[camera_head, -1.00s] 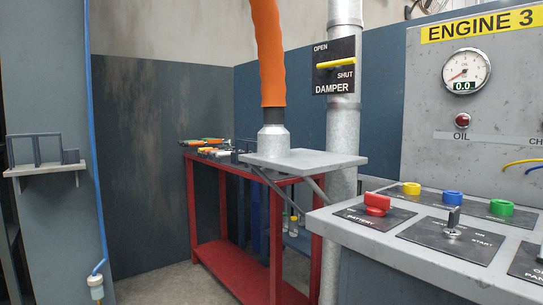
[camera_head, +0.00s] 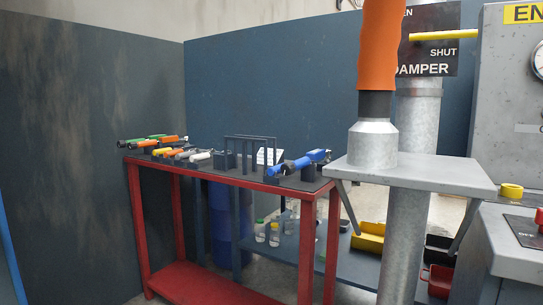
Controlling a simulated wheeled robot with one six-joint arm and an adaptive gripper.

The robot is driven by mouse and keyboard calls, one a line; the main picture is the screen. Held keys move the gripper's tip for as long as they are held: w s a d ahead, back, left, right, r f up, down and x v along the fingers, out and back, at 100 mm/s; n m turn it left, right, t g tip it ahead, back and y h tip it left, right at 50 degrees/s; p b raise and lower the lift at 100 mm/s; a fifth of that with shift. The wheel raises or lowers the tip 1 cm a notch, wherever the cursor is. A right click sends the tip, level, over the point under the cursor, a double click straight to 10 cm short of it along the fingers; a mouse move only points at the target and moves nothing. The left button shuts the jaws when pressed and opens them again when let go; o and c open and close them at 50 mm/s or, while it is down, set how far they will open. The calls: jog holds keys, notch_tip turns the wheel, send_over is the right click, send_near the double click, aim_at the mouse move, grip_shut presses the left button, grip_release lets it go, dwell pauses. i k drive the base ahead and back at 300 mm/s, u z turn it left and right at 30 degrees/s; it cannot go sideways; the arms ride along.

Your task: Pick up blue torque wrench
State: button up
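The blue torque wrench (camera_head: 300,163) lies on a dark holder at the right part of the red table's top (camera_head: 232,178). Its thin end points to the lower left and its thicker end to the upper right. The grey bracket shelf (camera_head: 420,172) stands just right of it, in front of the table's right end. My gripper is not in view.
Orange, green and white tools (camera_head: 165,147) lie on the table's left part. An orange hose (camera_head: 382,50) and a grey pipe (camera_head: 405,240) stand to the right. The engine console (camera_head: 515,240) is at the right edge.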

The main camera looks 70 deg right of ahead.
aim_at(317, 155)
jog(key=u, duration=0.05)
jog(key=i, duration=0.3)
jog(key=z, duration=2.65)
